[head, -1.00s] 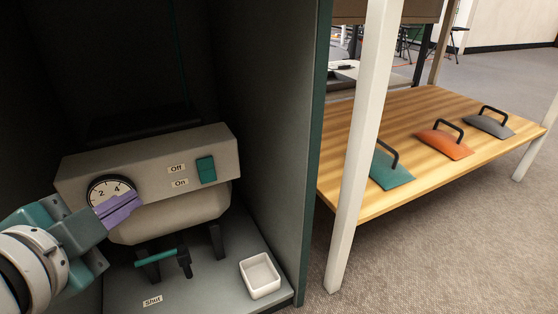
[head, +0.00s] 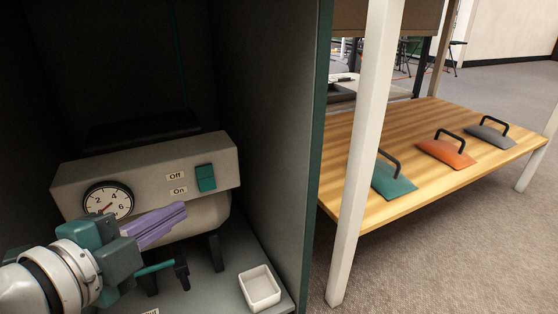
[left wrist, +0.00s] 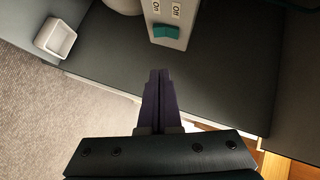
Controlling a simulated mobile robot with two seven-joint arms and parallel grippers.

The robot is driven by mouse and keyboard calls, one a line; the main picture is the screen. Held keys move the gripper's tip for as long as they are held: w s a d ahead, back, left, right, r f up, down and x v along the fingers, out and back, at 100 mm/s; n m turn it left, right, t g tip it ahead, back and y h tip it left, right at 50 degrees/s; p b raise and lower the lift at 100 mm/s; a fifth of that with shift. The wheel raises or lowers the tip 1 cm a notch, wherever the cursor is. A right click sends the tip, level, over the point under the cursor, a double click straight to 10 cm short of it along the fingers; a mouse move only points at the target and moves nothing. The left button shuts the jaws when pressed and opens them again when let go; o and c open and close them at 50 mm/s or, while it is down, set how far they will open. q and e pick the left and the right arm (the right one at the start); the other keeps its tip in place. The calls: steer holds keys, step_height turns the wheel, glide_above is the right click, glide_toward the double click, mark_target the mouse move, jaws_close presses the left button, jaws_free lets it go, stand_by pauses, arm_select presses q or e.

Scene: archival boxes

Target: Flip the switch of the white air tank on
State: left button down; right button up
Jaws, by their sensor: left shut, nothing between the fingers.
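The white air tank (head: 190,222) stands inside a dark cabinet, with a light panel on top. A green rocker switch (head: 206,178) sits at the panel's right end, beside Off and On labels; it also shows in the left wrist view (left wrist: 166,31). A round gauge (head: 108,200) is at the panel's left. My left gripper (head: 184,208), with purple fingers, is shut and empty. It is in front of the tank, below and left of the switch, apart from it. In the left wrist view the fingers (left wrist: 159,74) point toward the switch. My right gripper is not in view.
A green-handled valve (head: 156,267) is under the tank. A small white tray (head: 260,287) lies on the cabinet floor at right. The cabinet's right wall (head: 268,130) borders the space. A wooden shelf (head: 430,185) outside holds green, orange and grey handled pieces.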

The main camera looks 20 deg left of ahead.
arm_select(q)
steer(key=b, duration=0.2)
glide_toward(212, 185)
steer(key=w+d, duration=0.3)
steer(key=w+a+b, duration=0.1)
steer(key=w+a+f+b, duration=0.1)
steer(key=a, duration=0.1)
steer(key=shift+w+a+f, duration=0.15)
steer(key=shift+w+f, duration=0.05)
steer(key=shift+w, duration=0.15)
